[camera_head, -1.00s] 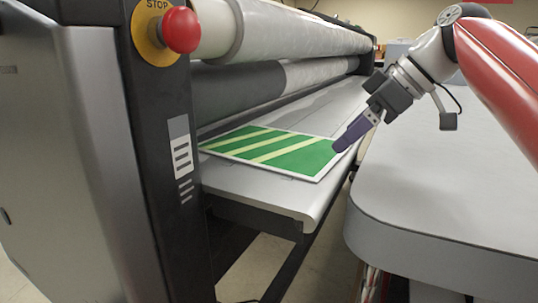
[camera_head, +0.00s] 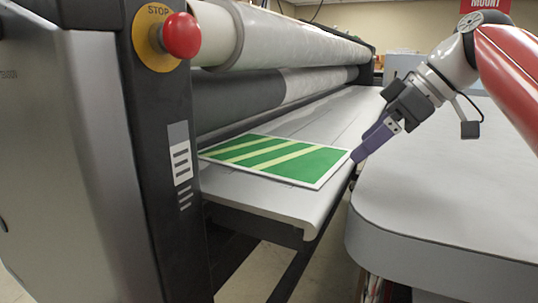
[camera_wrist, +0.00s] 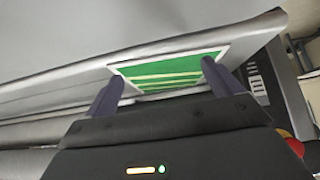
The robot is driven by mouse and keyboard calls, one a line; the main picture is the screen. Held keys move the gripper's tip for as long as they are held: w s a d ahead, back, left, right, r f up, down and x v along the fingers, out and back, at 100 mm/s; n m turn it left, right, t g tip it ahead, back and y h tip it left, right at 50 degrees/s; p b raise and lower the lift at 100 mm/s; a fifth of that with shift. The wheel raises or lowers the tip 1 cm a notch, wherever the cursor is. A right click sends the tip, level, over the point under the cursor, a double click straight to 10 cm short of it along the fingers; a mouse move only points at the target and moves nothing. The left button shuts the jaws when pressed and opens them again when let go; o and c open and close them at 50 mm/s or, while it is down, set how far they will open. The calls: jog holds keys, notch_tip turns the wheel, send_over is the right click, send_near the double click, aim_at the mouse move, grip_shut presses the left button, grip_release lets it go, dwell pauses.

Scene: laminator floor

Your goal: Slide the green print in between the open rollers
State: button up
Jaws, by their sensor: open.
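The green print (camera_head: 275,158), with pale yellow stripes and a white border, lies flat on the grey feed table (camera_head: 270,197). Its whole outline shows in the head view, in front of the rollers. The pale upper roller (camera_head: 285,42) runs above the dark grey lower roller (camera_head: 250,95). My gripper (camera_head: 358,157) is open, its purple fingertips at the print's right corner, near the table's outer edge. In the wrist view, the fingers (camera_wrist: 162,70) stand apart over opposite sides of the print (camera_wrist: 175,73). Whether they touch it I cannot tell.
A red stop button (camera_head: 181,35) on a yellow plate sits on the dark end post (camera_head: 160,130) at the left. A grey rounded worktop (camera_head: 450,210) stands at the right, with a narrow gap before the feed table. The feed table beyond the print is clear.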

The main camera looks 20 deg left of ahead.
aim_at(338, 157)
jog(key=shift+a, duration=0.15)
jog(key=shift+a+p, duration=0.3)
jog(key=shift+a, duration=0.4)
jog(key=shift+f+b, duration=1.35)
jog(key=shift+f, duration=0.05)
jog(key=shift+d, duration=0.25)
dwell(1.1)
jog(key=shift+w, duration=0.15)
jog(key=shift+w+d+p, duration=0.1)
jog(key=shift+w+p, duration=1.2)
jog(key=shift+w, duration=0.15)
jog(key=shift+w+a+p, duration=0.1)
jog(key=shift+a+p, duration=0.55)
jog(key=shift+a, duration=0.95)
jog(key=shift+d, duration=0.25)
